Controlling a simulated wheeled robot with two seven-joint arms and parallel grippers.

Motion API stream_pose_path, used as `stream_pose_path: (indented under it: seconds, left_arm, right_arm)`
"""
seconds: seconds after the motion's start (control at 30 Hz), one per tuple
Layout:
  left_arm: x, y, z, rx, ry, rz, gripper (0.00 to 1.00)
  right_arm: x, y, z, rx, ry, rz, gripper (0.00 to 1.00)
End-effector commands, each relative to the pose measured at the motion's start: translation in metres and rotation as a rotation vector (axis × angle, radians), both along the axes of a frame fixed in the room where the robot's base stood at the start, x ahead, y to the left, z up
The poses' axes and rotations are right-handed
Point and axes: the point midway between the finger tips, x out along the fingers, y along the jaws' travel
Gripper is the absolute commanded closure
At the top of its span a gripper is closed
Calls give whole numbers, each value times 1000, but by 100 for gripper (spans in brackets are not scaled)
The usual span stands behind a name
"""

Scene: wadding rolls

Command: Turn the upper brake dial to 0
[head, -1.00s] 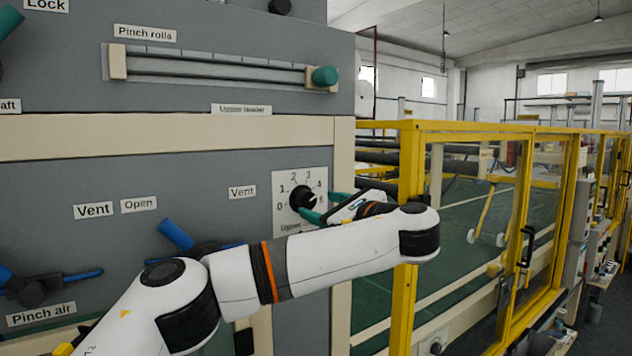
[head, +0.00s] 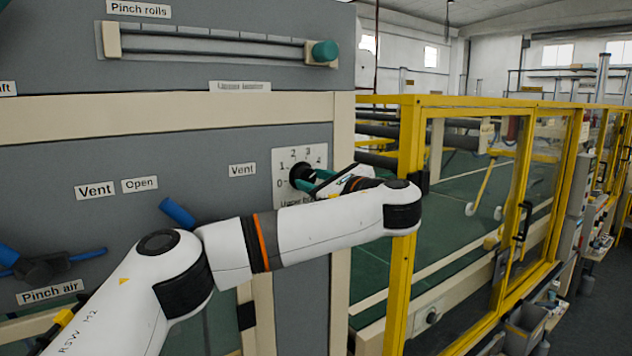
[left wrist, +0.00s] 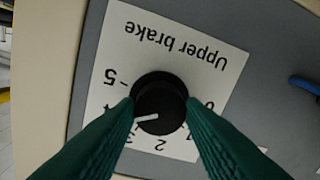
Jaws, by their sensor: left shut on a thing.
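The upper brake dial is a black round knob (head: 301,175) on a white scale plate (head: 287,158) on the grey panel. In the left wrist view the knob (left wrist: 160,98) appears upside down, with the label "Upper brake" above it. Its white pointer mark points left and slightly down, on the side of the 3 and 4; the fingers partly hide the numbers there. My left gripper (head: 316,181) is shut on the knob, one green finger on each side, as the left wrist view also shows (left wrist: 160,118). My right gripper is not in view.
A slider with a green knob (head: 325,51) sits above on the panel. Blue-handled valves (head: 178,212) are to the left. A yellow-framed guard (head: 408,200) stands close to the right of my left arm.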

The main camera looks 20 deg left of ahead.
Motion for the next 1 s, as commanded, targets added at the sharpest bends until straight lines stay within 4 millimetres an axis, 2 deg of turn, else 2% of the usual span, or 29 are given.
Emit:
stream_pose_path:
  seconds: [0.17,0.37,0.7,1.0]
  left_arm:
    - [0,0,-2,-24,-30,0,87]
    - [0,-1,-5,-91,-113,-1,87]
    - [0,0,-6,-278,-355,2,87]
    - [0,-1,-4,-454,-578,1,87]
  right_arm:
    - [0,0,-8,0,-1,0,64]
    - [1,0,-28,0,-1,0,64]
    - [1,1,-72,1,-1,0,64]
    - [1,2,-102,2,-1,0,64]
